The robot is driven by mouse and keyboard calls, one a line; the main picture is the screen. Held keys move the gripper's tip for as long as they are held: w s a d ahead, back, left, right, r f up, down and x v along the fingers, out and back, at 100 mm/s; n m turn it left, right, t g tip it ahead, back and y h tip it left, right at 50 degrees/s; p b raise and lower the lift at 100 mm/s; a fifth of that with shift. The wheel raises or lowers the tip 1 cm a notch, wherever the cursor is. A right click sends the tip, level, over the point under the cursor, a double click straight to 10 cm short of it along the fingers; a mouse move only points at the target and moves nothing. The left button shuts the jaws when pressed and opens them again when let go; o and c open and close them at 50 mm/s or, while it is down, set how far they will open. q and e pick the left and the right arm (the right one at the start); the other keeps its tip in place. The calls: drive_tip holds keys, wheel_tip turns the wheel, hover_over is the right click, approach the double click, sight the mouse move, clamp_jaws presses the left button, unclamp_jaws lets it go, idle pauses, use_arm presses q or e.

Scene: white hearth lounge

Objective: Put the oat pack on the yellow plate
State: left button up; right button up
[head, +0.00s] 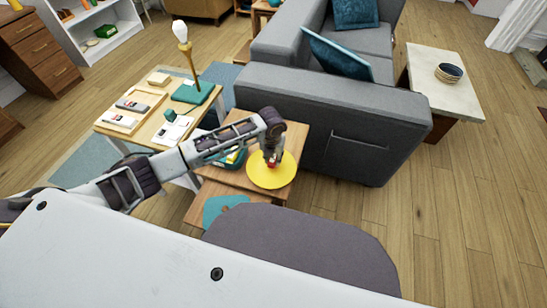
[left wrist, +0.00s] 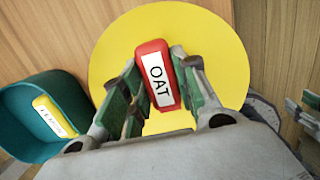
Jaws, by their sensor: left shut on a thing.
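The oat pack (left wrist: 157,75) is red with a white label reading OAT. My left gripper (head: 272,160) is shut on it, with a finger on each side in the left wrist view (left wrist: 158,95). The pack is over the yellow plate (head: 262,178), which also shows behind it in the left wrist view (left wrist: 115,55). I cannot tell whether the pack touches the plate. In the head view only a bit of red shows under the gripper. A part with green pads at the right edge of the left wrist view looks like my right gripper (left wrist: 308,110); its state is unclear.
The plate lies on a small wooden table (head: 240,182). A teal bin (left wrist: 75,92) holding a yellow pack (left wrist: 52,115) stands left of the plate. A grey sofa (head: 345,115) stands close behind on the right. A side table (head: 130,112) with trays is at left.

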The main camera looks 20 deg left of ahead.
sight(272, 160)
use_arm(q)
drive_tip(key=shift+f, duration=0.1)
drive_tip(key=o, duration=1)
use_arm(e)
drive_tip(key=shift+f, duration=0.1)
use_arm(q)
drive_tip(key=shift+r, duration=0.65)
wheel_tip(272, 160, up, 11)
drive_tip(key=s+p, duration=0.1)
drive_tip(key=p, duration=0.1)
drive_tip(key=shift+s+p, duration=0.2)
drive_tip(key=shift+p, duration=0.15)
use_arm(e)
wheel_tip(272, 160, down, 7)
drive_tip(key=s+d, duration=0.1)
drive_tip(key=d, duration=0.1)
drive_tip(key=shift+s+d+f+t, duration=0.2)
drive_tip(key=shift+s+d+t, duration=0.05)
drive_tip(key=shift+s+t, duration=0.1)
